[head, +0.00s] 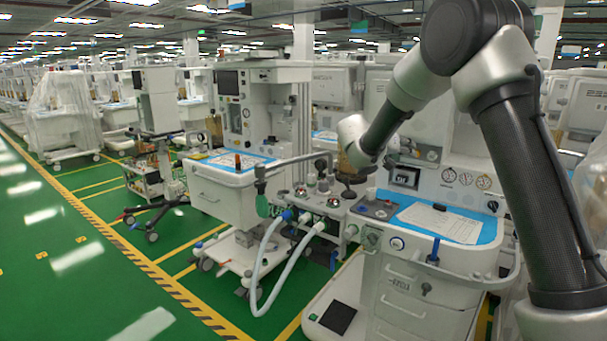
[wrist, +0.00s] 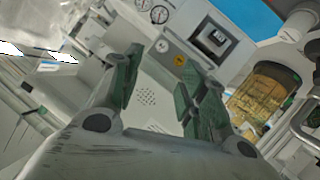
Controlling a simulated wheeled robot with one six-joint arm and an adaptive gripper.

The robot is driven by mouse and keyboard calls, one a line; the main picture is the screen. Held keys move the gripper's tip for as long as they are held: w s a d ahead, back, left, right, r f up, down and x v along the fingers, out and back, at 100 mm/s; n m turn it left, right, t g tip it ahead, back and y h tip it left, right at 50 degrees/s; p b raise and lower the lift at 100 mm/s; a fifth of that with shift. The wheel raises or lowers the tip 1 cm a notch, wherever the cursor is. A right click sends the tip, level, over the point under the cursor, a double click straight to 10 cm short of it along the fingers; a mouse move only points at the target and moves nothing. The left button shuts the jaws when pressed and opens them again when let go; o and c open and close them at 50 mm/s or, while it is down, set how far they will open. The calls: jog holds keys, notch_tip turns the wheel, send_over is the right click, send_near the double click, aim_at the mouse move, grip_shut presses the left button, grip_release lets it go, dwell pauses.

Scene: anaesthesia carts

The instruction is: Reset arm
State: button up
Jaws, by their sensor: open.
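My gripper (wrist: 160,95) shows in the wrist view with its two green-padded fingers spread apart and nothing between them. It faces the pale front of an anaesthesia machine with round gauges (wrist: 152,14) and a small dark screen (wrist: 212,38). In the head view my arm reaches in from the right, bent at the elbow, with its far end beside the cart. The gripper's fingers are hidden there behind my wrist link.
The near cart has a worktop with blue mat and paper (head: 440,222), and drawers (head: 405,300). Pale hoses (head: 262,270) loop at its left. Another cart (head: 225,195) stands behind. A canister of amber granules (wrist: 262,95) is close at right. Green floor (head: 60,270) is clear at left.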

jog(key=s+d+r+g+y, duration=0.15)
jog(key=s+d, duration=0.25)
jog(key=s, duration=0.4)
jog(key=s+d+r+g+y, duration=0.1)
jog(key=s+d+r+g, duration=0.15)
jog(key=s, duration=0.55)
jog(key=s+d+r+g+y, duration=0.1)
jog(key=s+d+r, duration=0.2)
jog(key=s+d, duration=0.3)
jog(key=s+a+f+n+y, duration=0.2)
jog(key=s, duration=0.6)
jog(key=s+a+f+n+t+y, duration=0.1)
jog(key=s+a+f+n+y, duration=0.1)
jog(key=s, duration=0.7)
jog(key=s+a+f+n+y, duration=0.2)
jog(key=s+a+y, duration=0.2)
jog(key=s, duration=0.5)
jog(key=shift+s+a, duration=0.15)
jog(key=shift+s, duration=0.1)
jog(key=shift+o, duration=0.5)
